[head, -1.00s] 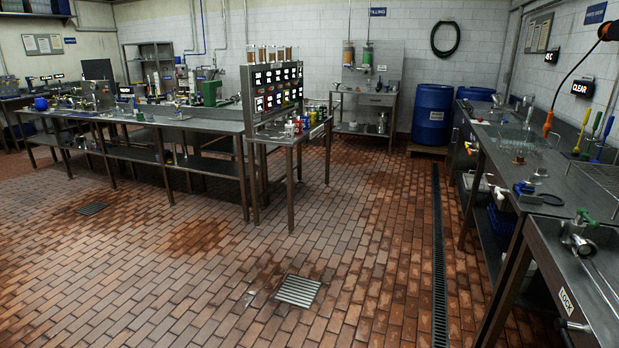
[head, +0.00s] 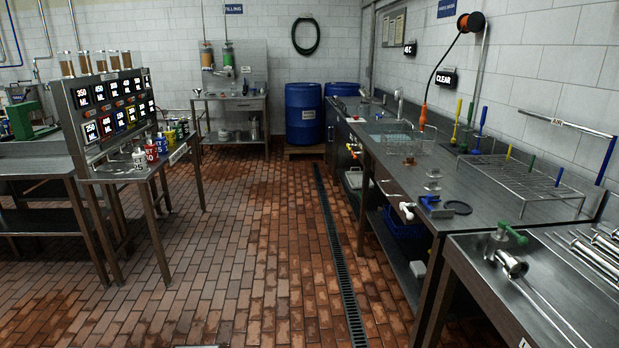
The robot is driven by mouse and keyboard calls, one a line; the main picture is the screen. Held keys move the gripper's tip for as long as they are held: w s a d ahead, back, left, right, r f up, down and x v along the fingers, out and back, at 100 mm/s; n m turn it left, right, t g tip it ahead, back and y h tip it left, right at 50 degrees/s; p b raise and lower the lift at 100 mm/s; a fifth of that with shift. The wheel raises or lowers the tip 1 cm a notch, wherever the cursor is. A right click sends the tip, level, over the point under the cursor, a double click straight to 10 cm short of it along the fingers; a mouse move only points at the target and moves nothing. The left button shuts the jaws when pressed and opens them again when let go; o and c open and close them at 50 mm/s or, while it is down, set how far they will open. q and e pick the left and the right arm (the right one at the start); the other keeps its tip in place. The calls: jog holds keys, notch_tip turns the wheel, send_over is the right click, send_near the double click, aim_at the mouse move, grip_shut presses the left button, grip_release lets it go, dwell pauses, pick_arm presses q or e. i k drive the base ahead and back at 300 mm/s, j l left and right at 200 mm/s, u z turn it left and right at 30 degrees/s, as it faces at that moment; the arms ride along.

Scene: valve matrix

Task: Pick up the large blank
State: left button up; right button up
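I cannot pick out the large blank for certain in the head view. On the right-hand steel bench (head: 480,178) there is a flat dark ring or disc (head: 458,208). Beside it stands a small metal fitting on a blue base (head: 433,200). A valve part with a green handle (head: 512,232) and a metal fitting with a flared end (head: 511,264) lie on the nearer bench (head: 560,300). Neither of my grippers shows in the view.
A wire rack (head: 520,178) and a wire basket (head: 408,143) are on the right bench. A panel of lit volume labels (head: 112,105) stands at left. Blue drums (head: 303,115) stand at the back. The tiled floor with a drain channel (head: 336,250) is clear between benches.

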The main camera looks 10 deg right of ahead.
aim_at(409, 161)
jog(key=i+z, duration=0.15)
jog(key=i, duration=0.85)
jog(key=i+j+z, duration=0.15)
jog(key=i, duration=0.8)
